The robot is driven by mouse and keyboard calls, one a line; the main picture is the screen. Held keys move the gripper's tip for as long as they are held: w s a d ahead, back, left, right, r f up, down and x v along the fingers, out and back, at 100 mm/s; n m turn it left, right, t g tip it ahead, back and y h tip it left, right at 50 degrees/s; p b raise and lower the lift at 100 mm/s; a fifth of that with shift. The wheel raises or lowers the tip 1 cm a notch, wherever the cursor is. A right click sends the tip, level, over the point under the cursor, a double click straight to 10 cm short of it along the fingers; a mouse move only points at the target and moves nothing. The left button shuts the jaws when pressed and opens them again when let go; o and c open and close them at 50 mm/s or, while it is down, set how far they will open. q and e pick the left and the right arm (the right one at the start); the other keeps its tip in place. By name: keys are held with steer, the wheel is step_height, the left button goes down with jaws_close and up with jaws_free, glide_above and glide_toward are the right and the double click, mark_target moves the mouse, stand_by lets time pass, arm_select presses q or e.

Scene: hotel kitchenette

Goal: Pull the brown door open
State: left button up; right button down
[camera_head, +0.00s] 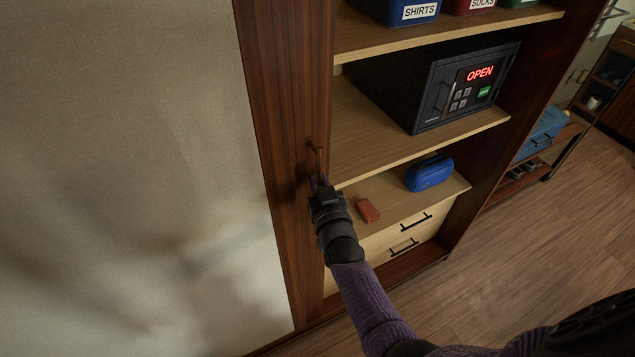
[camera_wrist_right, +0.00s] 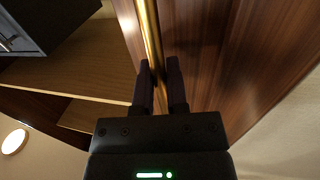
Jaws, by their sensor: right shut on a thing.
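The brown door (camera_head: 275,110) has a dark wood frame around a pale fabric-like panel and fills the left of the head view. Its wood also shows in the right wrist view (camera_wrist_right: 225,50). A thin brass handle (camera_head: 319,163) stands upright near the door's right edge; it also shows in the right wrist view (camera_wrist_right: 149,30). My right gripper (camera_head: 318,184) is at the lower part of the handle, and its two fingers (camera_wrist_right: 159,75) are closed around the bar. My left gripper is not in view.
Right of the door are open shelves with labelled bins (camera_head: 410,10), a black safe (camera_head: 440,85) reading OPEN, a blue case (camera_head: 429,173) and a small red-brown item (camera_head: 368,210). Drawers (camera_head: 405,235) sit below. Wood floor (camera_head: 540,250) is clear at the right.

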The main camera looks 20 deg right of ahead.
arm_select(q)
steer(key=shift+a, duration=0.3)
arm_select(e)
steer(key=shift+a, duration=0.25)
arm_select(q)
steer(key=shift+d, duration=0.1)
arm_select(e)
steer(key=c, duration=0.7)
jaws_free()
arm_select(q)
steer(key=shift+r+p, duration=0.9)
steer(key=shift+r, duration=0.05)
arm_select(e)
steer(key=s+a, duration=0.1)
steer(key=s, duration=0.9)
steer(key=shift+a, duration=0.2)
steer(key=shift+w, duration=0.1)
